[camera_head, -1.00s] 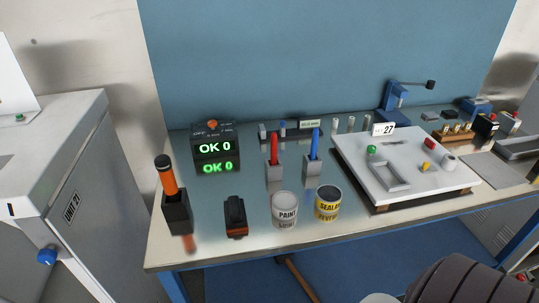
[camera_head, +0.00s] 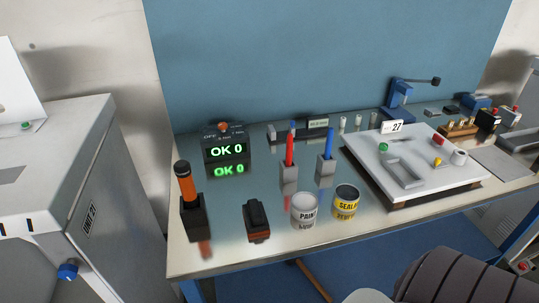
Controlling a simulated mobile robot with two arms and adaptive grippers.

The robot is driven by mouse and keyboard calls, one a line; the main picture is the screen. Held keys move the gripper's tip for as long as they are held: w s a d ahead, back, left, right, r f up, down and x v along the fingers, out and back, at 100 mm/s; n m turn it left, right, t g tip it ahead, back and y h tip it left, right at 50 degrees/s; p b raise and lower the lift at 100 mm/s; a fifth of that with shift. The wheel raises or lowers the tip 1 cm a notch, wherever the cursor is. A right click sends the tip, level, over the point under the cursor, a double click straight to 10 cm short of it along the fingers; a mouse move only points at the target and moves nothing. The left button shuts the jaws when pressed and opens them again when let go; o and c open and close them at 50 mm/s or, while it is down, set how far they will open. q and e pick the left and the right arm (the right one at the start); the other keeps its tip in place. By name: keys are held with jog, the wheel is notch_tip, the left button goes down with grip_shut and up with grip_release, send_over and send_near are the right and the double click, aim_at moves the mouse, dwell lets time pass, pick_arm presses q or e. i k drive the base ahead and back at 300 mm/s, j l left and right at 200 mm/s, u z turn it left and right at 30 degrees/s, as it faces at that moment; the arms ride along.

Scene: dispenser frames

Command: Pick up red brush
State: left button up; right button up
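The red brush (camera_head: 290,149) stands upright in a small grey holder (camera_head: 289,174) on the workbench (camera_head: 226,258), left of the middle of the bench. Its lower end is hidden inside the holder. Neither of my grippers shows in the head view.
A blue brush (camera_head: 328,143) stands in a similar holder to the right. In front are a paint can (camera_head: 304,210) and a sealant can (camera_head: 346,202). To the left are a black block (camera_head: 257,219), an orange-handled tool (camera_head: 185,184) and an "OK 0" display (camera_head: 227,150). A white board (camera_head: 416,150) lies right.

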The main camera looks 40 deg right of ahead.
aim_at(289, 156)
jog(key=i+j+z, duration=0.15)
jog(key=z, duration=0.2)
jog(key=i+j+z, duration=0.1)
jog(key=j+z, duration=0.6)
jog(key=i+l, duration=0.05)
